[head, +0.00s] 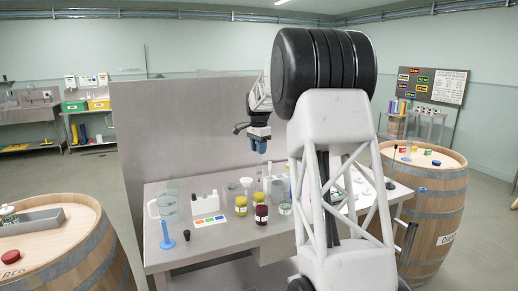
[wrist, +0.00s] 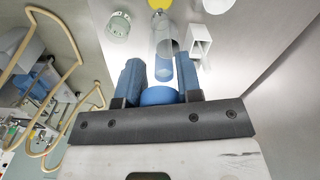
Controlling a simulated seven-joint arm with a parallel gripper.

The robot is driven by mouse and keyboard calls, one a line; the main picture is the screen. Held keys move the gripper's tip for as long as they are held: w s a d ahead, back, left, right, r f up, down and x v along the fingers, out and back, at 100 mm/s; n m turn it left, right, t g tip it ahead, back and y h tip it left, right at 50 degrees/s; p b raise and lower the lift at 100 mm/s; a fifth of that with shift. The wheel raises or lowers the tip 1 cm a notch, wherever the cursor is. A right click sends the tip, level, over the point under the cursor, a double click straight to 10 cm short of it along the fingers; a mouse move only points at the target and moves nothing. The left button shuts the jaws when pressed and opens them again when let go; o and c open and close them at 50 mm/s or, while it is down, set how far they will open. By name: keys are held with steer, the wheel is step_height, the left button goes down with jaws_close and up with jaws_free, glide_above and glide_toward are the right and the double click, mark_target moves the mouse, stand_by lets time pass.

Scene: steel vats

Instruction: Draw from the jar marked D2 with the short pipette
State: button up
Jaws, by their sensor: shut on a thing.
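My gripper (head: 259,148) is raised above the steel bench. In the wrist view its blue fingers (wrist: 161,75) are shut on a round blue piece (wrist: 158,95), with a clear tube (wrist: 163,45) in line beyond it; this looks like a pipette with a blue bulb. In the head view the held piece is too small to make out. Jars stand on the bench: yellow ones (head: 241,205), a dark red one (head: 261,215) and a pale one (head: 285,208). Their labels are too small to read, so I cannot tell which is D2.
The bench (head: 215,240) also holds a clear jug (head: 168,208), a white box (head: 205,202), a blue-footed stand (head: 167,242) and a colour-marked card (head: 209,221). A grey panel (head: 150,130) rises behind. Barrels (head: 75,260) stand at both sides.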

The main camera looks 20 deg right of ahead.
mark_target(259, 178)
steer(key=shift+f, duration=6.3)
steer(key=shift+r, duration=0.1)
stand_by(0.8)
